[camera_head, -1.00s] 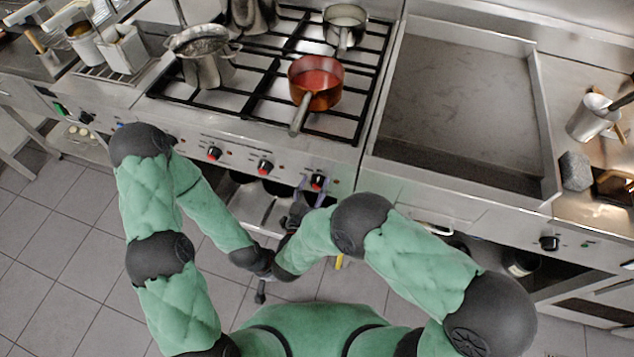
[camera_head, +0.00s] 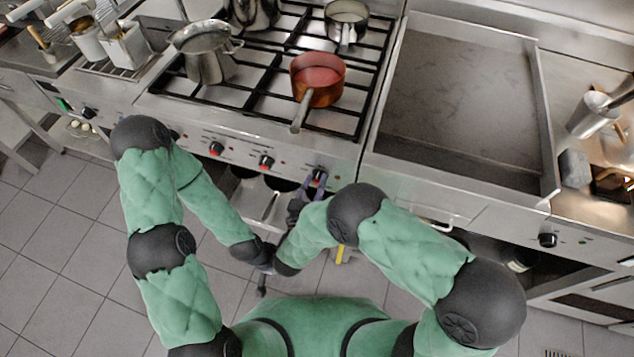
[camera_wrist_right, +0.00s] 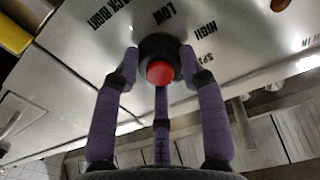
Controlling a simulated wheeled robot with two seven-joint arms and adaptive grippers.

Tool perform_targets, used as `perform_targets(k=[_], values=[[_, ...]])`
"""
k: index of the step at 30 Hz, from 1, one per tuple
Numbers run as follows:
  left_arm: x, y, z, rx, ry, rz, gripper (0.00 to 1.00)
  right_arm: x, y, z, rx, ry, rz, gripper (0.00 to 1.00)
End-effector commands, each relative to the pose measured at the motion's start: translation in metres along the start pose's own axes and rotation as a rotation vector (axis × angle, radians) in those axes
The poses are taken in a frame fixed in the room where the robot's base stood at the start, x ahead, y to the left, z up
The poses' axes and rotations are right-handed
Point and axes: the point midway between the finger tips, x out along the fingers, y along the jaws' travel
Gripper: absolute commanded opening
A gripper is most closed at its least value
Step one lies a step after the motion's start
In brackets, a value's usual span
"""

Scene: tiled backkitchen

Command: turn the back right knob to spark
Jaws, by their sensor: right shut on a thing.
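The back right knob (camera_wrist_right: 161,72), black with a red cap, sits on the steel front panel of the range. In the right wrist view the letters "ACK RIGHT", "LOW", "HIGH" and part of "SP" show around it. My right gripper (camera_wrist_right: 160,68) has its purple fingers closed around the knob's sides. In the head view the same knob (camera_head: 318,175) is the rightmost on the burner panel, and my right gripper (camera_head: 312,185) reaches up to it. My left gripper (camera_head: 262,288) hangs low before the range, partly hidden by the arms; its jaws are not clear.
Other red-capped knobs (camera_head: 266,162) line the panel to the left. A copper pan (camera_head: 318,92) stands on the burner grate with its handle (camera_head: 300,118) toward me. A steel pot (camera_head: 208,62) stands left of it. A flat griddle (camera_head: 460,110) is at the right.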

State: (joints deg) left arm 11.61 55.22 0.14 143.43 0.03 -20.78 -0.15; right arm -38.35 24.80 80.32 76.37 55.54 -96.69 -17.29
Motion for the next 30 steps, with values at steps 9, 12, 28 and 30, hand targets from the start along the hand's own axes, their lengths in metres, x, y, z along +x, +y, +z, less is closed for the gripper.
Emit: perform_targets(k=[9, 12, 28, 30], values=[[-0.015, 0.005, 0.001, 0.0, 0.0, 0.0, 0.0, 0.003, -0.004, -0.008, -0.244, 0.013, 0.003, 0.09], [-0.018, 0.006, 0.001, 0.0, 0.0, 0.0, 0.0, 0.003, -0.004, -0.008, -0.313, 0.014, 0.003, 0.09], [-0.025, 0.009, 0.001, 0.0, 0.0, 0.0, 0.0, 0.003, -0.007, -0.008, -0.497, 0.019, 0.003, 0.09], [-0.025, 0.009, 0.001, 0.0, 0.0, 0.0, 0.0, 0.004, -0.007, -0.009, -0.5, 0.02, 0.003, 0.09]])
